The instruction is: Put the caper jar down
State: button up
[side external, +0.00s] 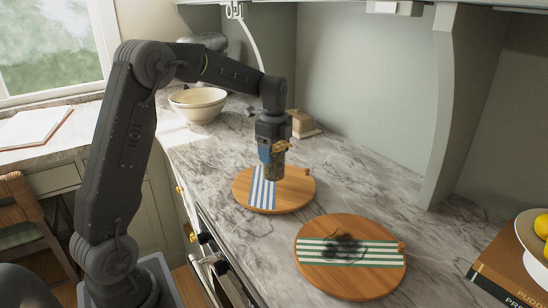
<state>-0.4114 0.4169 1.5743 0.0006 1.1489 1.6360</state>
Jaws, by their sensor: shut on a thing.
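My gripper points down and is shut on the jar's upper part.
A cream bowl (198,106) stands on the marble counter (205,155) at the back left. A small beige object (302,123) stands behind my gripper. Books (505,275) and a white bowl of lemons are at the right edge. Counter between the boards is clear.

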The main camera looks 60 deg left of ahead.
jog(key=shift+f, duration=1)
jog(key=shift+f, duration=0.1)
jog(key=o, duration=1.1)
jog(key=shift+f, duration=0.1)
jog(key=shift+o, duration=0.2)
notch_tip(320, 180, up, 12)
jog(key=shift+r, duration=0.15)
jog(key=s+d+r+n+t, duration=0.2)
jog(key=s+d+n+t, duration=0.2)
jog(key=s+d+n, duration=0.85)
jog(key=s+d+f, duration=0.2)
jog(key=s+d, duration=0.1)
jog(key=s, duration=0.2)
jog(key=s+d+f+n+t, duration=0.1)
jog(key=s+d+f, duration=0.2)
jog(key=s, duration=0.3)
jog(key=shift+d+t, duration=0.15)
jog(key=shift+t, duration=0.15)
